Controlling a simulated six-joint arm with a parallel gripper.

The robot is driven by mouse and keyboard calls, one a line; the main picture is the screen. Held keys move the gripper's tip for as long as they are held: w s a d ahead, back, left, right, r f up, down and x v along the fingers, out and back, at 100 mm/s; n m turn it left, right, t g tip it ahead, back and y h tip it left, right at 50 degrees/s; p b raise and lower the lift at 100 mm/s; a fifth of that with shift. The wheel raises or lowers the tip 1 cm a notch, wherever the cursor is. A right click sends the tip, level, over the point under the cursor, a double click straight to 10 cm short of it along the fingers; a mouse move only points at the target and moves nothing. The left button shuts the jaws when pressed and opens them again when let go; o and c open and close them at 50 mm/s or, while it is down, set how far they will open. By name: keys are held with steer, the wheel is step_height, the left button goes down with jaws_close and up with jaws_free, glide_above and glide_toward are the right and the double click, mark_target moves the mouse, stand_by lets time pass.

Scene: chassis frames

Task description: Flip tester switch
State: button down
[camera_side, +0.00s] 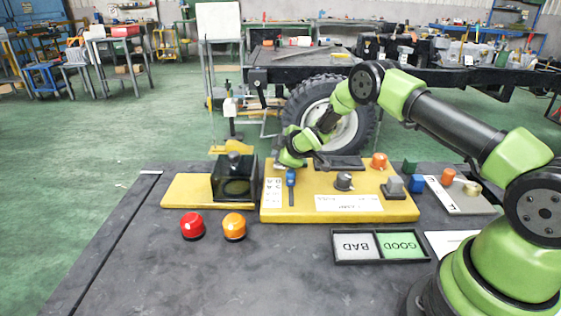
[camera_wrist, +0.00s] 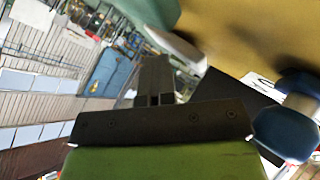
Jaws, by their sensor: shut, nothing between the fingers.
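The tester is a yellow panel (camera_side: 340,205) on the dark table. A blue-capped switch lever (camera_side: 290,177) stands upright near its left end. A large blue rounded part with a pale metal stem (camera_wrist: 285,132), which looks like this lever, shows close up at the right of the wrist view. My gripper (camera_side: 320,160) is low over the back left of the panel, just behind the lever. Its dark fingers (camera_wrist: 155,82) are shut and empty in the wrist view. I cannot tell whether the gripper touches the lever.
A black box (camera_side: 234,188) stands left of the panel. Grey knobs (camera_side: 344,181) and an orange one (camera_side: 379,160) rise from the panel. Red (camera_side: 192,226) and orange (camera_side: 234,227) domes sit in front. A BAD/GOOD tray (camera_side: 380,246) lies front right. The front left table is clear.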

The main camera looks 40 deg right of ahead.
steer(key=shift+s+r, duration=0.1)
steer(key=shift+r, duration=0.4)
steer(key=shift+r, duration=0.1)
steer(key=shift+s+a+r, duration=0.15)
steer(key=shift+r, duration=1.05)
steer(key=shift+s+a+r, duration=0.1)
steer(key=shift+a+r, duration=0.05)
steer(key=shift+r, duration=1.05)
steer(key=s+a+r+m+g, duration=0.1)
steer(key=s+a+r+m, duration=0.2)
steer(key=s+r, duration=0.45)
steer(key=s+a+r+m, duration=0.3)
steer(key=s+r, duration=0.1)
steer(key=r, duration=0.7)
steer(key=s+a+r+m+g+y, duration=0.1)
steer(key=s+a+m, duration=0.2)
steer(key=s, duration=0.9)
steer(key=s+a+r+m+g+y, duration=0.1)
steer(key=s+a+m+y, duration=0.1)
steer(key=s, duration=1)
steer(key=a+m, duration=0.1)
steer(key=a, duration=0.1)
steer(key=shift+s+a+m, duration=0.25)
steer(key=shift+a+m, duration=0.1)
steer(key=shift+m, duration=0.05)
